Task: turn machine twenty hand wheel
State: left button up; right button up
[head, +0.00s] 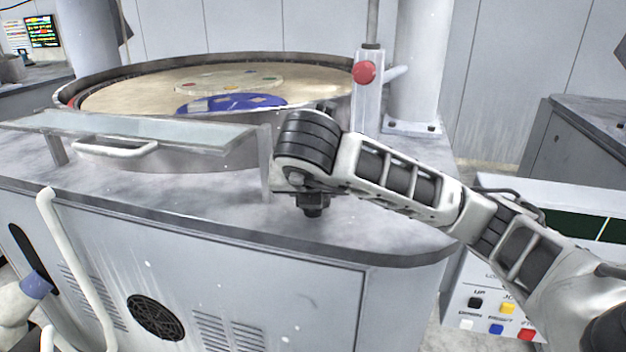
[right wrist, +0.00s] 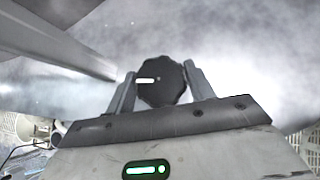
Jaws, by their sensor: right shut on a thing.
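A dark, many-sided hand wheel (right wrist: 161,82) with a short white mark left of its centre shows in the right wrist view. My right gripper (right wrist: 160,84) is shut on it, with one finger on each side of its rim. In the head view my right arm reaches in from the right, and its wrist points down over the front of the grey machine top (head: 215,205). There the wrist and gripper largely hide the wheel. My left gripper is not in view.
A large round platen (head: 130,98) with a blue piece (head: 230,103) on it lies behind. A clear guard (head: 130,128) with a handle stands left of my wrist. A post with a red button (head: 365,72) rises close behind my right forearm. A button panel (head: 490,305) is at lower right.

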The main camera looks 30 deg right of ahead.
dwell(0.6)
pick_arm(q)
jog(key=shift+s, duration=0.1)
pick_arm(e)
jog(key=o, duration=1)
jog(key=shift+c, duration=0.2)
jog(key=shift+s+a+r+p, duration=0.15)
jog(key=shift+a+r+p, duration=0.05)
jog(key=shift+r+p, duration=0.35)
jog(key=p+v, duration=0.4)
jog(key=shift+r, duration=0.25)
pick_arm(q)
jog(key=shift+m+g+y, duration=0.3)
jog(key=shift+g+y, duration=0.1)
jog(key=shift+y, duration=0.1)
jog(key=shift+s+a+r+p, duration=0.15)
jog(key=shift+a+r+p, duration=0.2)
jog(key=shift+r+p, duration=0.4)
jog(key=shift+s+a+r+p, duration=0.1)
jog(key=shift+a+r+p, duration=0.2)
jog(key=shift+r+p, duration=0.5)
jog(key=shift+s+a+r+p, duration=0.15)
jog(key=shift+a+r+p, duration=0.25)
jog(key=shift+p, duration=0.65)
pick_arm(e)
jog(key=v, duration=1)
jog(key=shift+s+a+f, duration=0.15)
jog(key=shift+s+a, duration=0.2)
jog(key=shift+a, duration=0.15)
